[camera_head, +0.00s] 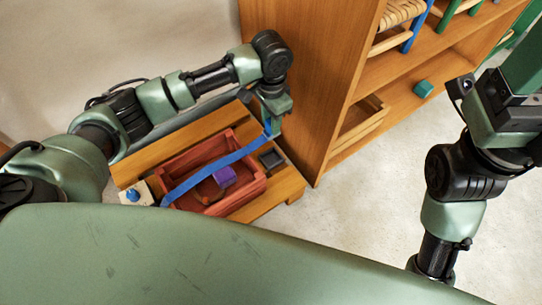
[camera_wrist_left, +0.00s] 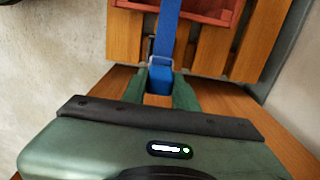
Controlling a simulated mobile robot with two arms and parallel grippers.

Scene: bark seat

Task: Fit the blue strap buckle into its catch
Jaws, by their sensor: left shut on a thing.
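My left gripper (camera_head: 268,128) is above the right end of the wooden bench. In the left wrist view the blue buckle (camera_wrist_left: 159,80) sits between its two green fingers, which are shut on it. A metal loop (camera_wrist_left: 160,62) joins the buckle to the blue strap (camera_head: 215,165). The strap slants down left across the red crate. A small dark square box (camera_head: 271,160), which looks like the catch, is on the bench just below the gripper, apart from the buckle. My right gripper (camera_head: 520,75) is partly in view at the upper right; its fingertips are cut off.
The red crate (camera_head: 250,187) on the slatted bench (camera_head: 283,187) holds a purple block (camera_head: 224,176) and a brown item. A pale block with a blue knob (camera_head: 133,194) is at the left. A wooden shelf (camera_head: 320,100) stands close behind the left gripper. Floor at right is clear.

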